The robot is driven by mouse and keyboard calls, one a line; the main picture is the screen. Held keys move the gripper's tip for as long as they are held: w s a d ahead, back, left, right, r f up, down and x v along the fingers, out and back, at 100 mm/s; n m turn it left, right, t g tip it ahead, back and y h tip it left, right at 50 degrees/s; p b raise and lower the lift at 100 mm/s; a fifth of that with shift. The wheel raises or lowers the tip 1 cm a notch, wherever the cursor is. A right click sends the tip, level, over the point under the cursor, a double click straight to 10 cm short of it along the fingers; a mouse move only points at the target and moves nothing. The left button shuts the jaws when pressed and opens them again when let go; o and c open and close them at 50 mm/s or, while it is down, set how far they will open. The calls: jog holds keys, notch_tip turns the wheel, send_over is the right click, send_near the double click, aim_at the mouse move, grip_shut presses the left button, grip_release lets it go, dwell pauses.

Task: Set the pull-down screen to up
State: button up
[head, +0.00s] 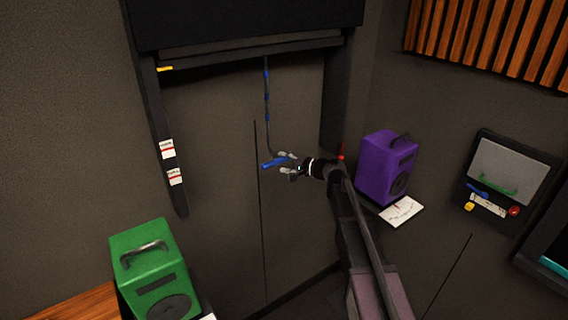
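The pull-down screen unit has a black case (245,18) at the top, a grey crossbar (250,45) below it and dark side rails. The left rail (152,105) carries an orange mark (164,69) near its top and two white-and-red labels (167,149) lower down. A dark cord with blue segments (267,95) hangs from the crossbar to a blue handle (270,163), which lies tilted. My gripper (286,164) is at the handle's right end, its fingertips above and below it. Whether they press on the handle cannot be made out.
A green speaker (150,262) stands at the lower left. A purple speaker (382,165) stands right of my arm, beside a white card (401,211). A wall panel (505,175) with coloured controls is at the right. The space left of the handle is clear.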

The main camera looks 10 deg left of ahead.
jog(key=shift+f+b, duration=11.1)
jog(key=shift+f, duration=0.35)
jog(key=p+v, duration=0.1)
jog(key=v, duration=1.3)
jog(key=shift+f+p, duration=0.3)
jog(key=shift+f, duration=0.05)
jog(key=shift+r, duration=0.15)
jog(key=shift+w+a+r+p, duration=0.1)
jog(key=shift+r+p, duration=0.75)
jog(key=shift+p, duration=0.1)
jog(key=shift+w+a, duration=0.1)
jog(key=shift+a, duration=0.05)
jog(key=b+x, duration=0.2)
jog(key=x, duration=1.1)
jog(key=shift+a+f, duration=0.25)
jog(key=shift+w, duration=0.1)
grip_shut()
